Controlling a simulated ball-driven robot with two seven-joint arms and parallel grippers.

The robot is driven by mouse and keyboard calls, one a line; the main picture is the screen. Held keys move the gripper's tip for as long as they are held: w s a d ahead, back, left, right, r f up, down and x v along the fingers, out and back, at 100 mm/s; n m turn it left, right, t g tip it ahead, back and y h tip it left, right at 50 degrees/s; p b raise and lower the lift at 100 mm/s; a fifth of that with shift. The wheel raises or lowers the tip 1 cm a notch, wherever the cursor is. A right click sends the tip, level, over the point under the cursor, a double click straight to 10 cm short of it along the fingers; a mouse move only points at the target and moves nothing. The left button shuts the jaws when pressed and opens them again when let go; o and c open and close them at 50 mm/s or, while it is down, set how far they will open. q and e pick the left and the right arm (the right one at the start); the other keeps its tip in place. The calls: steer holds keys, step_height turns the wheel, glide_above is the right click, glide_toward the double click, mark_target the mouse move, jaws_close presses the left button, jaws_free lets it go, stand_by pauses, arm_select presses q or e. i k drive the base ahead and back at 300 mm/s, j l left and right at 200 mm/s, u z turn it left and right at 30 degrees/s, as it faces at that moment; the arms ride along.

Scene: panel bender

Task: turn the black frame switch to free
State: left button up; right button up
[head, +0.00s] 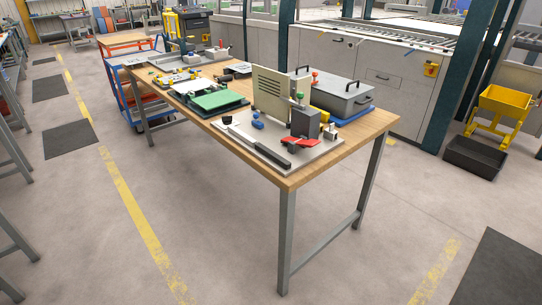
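I cannot make out a switch marked free at this size. On the wooden workbench (358,137) a green block (219,100) sits on a dark base. Nearer stands a light grey plate (325,152) carrying a beige slotted panel (271,95), a dark grey block (305,122), a red part (299,142) and a long black bar (272,151). Which of these, if any, bears the black frame switch I cannot tell. Neither of my grippers is in view.
A grey case (338,96) with black handles stands on a blue base at the bench's right. Smaller fixtures fill the bench's far end. A yellow hopper (502,103) and black bin (474,157) stand at right. The floor before the bench is clear.

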mark_target(227, 120)
steer(key=i+j+z, duration=0.1)
steer(key=z, duration=0.3)
steer(key=i+j+z, duration=0.1)
steer(key=j+z, duration=0.35)
steer(key=z, duration=0.3)
steer(key=i, duration=0.05)
